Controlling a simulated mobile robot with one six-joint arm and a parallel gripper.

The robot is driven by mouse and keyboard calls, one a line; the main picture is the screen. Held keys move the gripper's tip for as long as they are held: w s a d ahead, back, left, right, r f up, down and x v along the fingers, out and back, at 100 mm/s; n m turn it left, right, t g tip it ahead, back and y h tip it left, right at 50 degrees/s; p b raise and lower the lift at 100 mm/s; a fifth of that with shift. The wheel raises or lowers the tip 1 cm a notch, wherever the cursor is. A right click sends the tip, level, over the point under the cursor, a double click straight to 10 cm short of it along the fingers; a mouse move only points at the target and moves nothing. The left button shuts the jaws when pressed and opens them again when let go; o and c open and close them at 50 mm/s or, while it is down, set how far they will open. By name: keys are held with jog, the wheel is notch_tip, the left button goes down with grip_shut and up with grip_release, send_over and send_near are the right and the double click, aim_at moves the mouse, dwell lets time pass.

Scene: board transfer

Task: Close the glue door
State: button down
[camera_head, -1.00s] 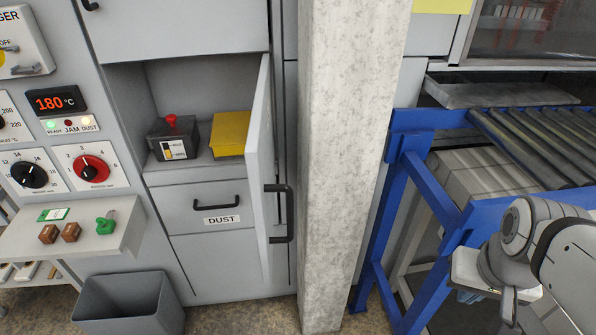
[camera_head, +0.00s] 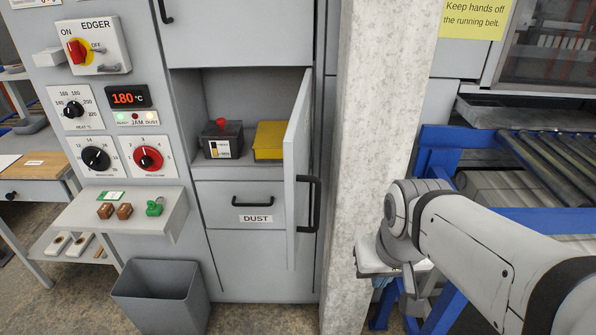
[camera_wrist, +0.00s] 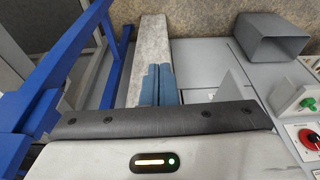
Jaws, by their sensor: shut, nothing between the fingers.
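The grey cabinet door (camera_head: 297,150) stands open, swung out toward me and seen nearly edge-on at the right of the open compartment. Its black bar handle (camera_head: 316,205) is on the outer right face. Inside the compartment (camera_head: 245,92) are a dark pot with a red knob (camera_head: 222,140) and a yellow box (camera_head: 269,141). My gripper shows in the wrist view as two blue fingers (camera_wrist: 157,84), shut together with nothing between them. In the head view my arm is right of the door, in front of the concrete pillar, and mostly hides the fingers. The gripper is apart from the handle.
The concrete pillar (camera_head: 368,140) stands right of the door. A blue conveyor frame (camera_head: 540,219) is farther right. A DUST drawer (camera_head: 240,203) is below the compartment. A grey bin (camera_head: 160,297) stands on the floor, and a small shelf (camera_head: 140,217) holds brown blocks and a green item.

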jog(key=w+r+m+g+y+p, duration=0.1)
jog(key=w+r+m+y, duration=0.45)
jog(key=m, duration=0.45)
jog(key=w+r+m+y+p, duration=0.2)
jog(key=w+r+m+y, duration=0.3)
jog(key=m, duration=0.5)
jog(key=h, duration=0.2)
send_near(295, 226)
jog(key=shift+y, duration=0.25)
jog(key=a+f, duration=0.1)
jog(key=f, duration=0.2)
jog(key=w+a+f, duration=0.1)
jog(key=shift+a+f, duration=0.3)
jog(key=shift+a, duration=0.05)
jog(key=shift+w+a, duration=0.1)
jog(key=shift+a, duration=0.4)
